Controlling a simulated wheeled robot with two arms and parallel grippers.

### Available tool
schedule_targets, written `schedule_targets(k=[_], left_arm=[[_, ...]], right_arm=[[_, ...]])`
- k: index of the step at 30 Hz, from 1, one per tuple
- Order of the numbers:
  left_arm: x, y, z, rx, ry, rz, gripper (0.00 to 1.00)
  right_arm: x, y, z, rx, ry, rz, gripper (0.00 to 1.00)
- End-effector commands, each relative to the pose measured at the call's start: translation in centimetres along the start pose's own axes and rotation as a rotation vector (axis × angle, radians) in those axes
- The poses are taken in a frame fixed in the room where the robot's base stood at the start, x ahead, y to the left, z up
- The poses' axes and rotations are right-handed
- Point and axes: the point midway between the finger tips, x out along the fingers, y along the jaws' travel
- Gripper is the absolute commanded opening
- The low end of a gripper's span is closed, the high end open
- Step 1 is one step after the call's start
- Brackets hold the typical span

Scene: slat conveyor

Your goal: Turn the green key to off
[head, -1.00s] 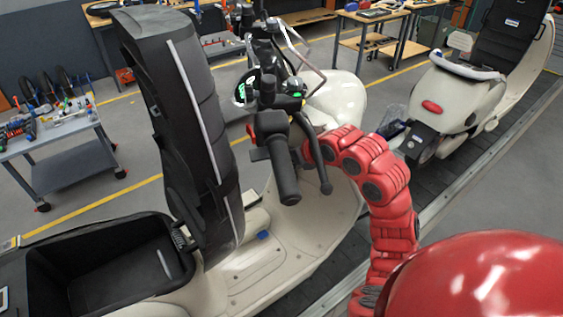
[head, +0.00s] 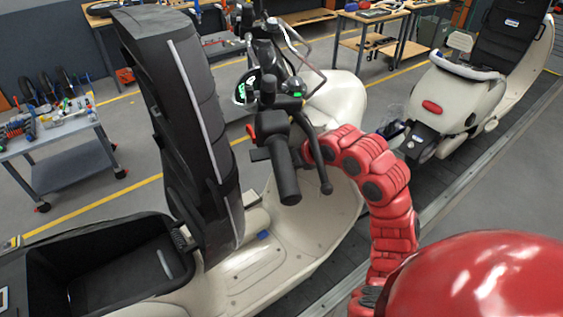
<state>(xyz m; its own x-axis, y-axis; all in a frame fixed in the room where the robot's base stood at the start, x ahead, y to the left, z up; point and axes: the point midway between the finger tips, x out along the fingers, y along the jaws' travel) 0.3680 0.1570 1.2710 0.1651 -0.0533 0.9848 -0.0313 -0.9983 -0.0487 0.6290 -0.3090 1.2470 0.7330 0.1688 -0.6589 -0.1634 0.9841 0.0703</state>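A cream scooter with its black seat raised (head: 190,130) stands on the slat conveyor. A small bright green spot (head: 297,95) shows at its dark dashboard, behind the black handlebar grip (head: 286,172); it is too small to tell whether this is the green key or a light. A round gauge with a lit green display (head: 241,89) is to its left. My red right arm comes in from the right and its far end reaches behind the grip and brake lever. My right gripper is hidden there. My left gripper is not in view.
A second cream scooter (head: 456,105) stands farther back on the conveyor. A grey tool cart (head: 75,165) is at the left. Workbenches with tools line the back. The open storage box (head: 45,280) is at the lower left.

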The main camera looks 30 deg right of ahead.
Motion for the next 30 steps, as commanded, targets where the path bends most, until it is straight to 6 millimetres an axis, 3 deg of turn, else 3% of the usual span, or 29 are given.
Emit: schedule_targets(k=[30], left_arm=[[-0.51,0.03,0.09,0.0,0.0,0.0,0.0]], right_arm=[[0.39,0.02,-0.24,0.0,0.001,0.001,0.0]])
